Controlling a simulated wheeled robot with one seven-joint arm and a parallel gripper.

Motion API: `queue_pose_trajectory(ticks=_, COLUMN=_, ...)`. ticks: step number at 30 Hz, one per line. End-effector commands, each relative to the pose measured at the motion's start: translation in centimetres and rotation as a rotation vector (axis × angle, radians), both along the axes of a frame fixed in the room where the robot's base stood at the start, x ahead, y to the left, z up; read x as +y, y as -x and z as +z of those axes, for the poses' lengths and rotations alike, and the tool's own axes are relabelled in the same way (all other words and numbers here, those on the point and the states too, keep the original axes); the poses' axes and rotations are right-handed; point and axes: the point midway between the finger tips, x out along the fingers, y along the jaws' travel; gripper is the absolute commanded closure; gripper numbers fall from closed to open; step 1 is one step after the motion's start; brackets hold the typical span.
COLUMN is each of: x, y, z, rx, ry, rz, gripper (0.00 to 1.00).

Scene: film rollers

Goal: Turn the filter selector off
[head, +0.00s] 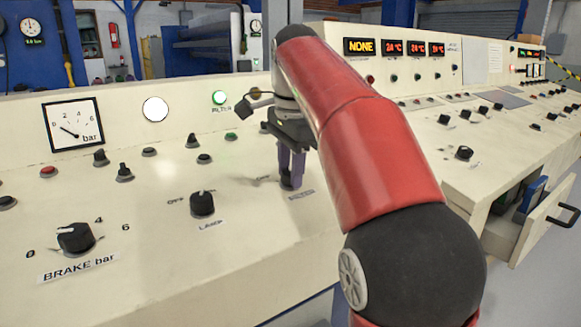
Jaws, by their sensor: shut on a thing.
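The filter selector (286,184) is a small dark knob on the sloping cream console, just above a label that is partly hidden. My gripper (291,176) points down at it, with its purple fingers shut around the knob. The fingers hide most of the knob, so I cannot tell which way its pointer faces. An "OFF" mark (263,179) shows just left of it.
A black lamp knob (202,204) stands left of my gripper, and a brake knob (76,238) stands farther left. Several small switches line the panel behind. An open drawer (545,222) juts out at right.

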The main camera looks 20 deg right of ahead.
Motion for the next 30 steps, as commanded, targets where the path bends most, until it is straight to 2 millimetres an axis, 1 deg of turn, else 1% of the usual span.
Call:
queue_pose_trajectory(ticks=5, x=-0.03, y=0.00, z=0.06, rx=-0.003, ry=0.005, rz=0.049, gripper=0.89)
queue_pose_trajectory(ticks=11, x=-0.07, y=0.01, z=0.07, rx=-0.007, ry=0.017, rz=0.173, gripper=0.89)
queue_pose_trajectory(ticks=30, x=-0.09, y=0.05, z=0.09, rx=-0.026, ry=0.073, rz=0.754, gripper=0.89)
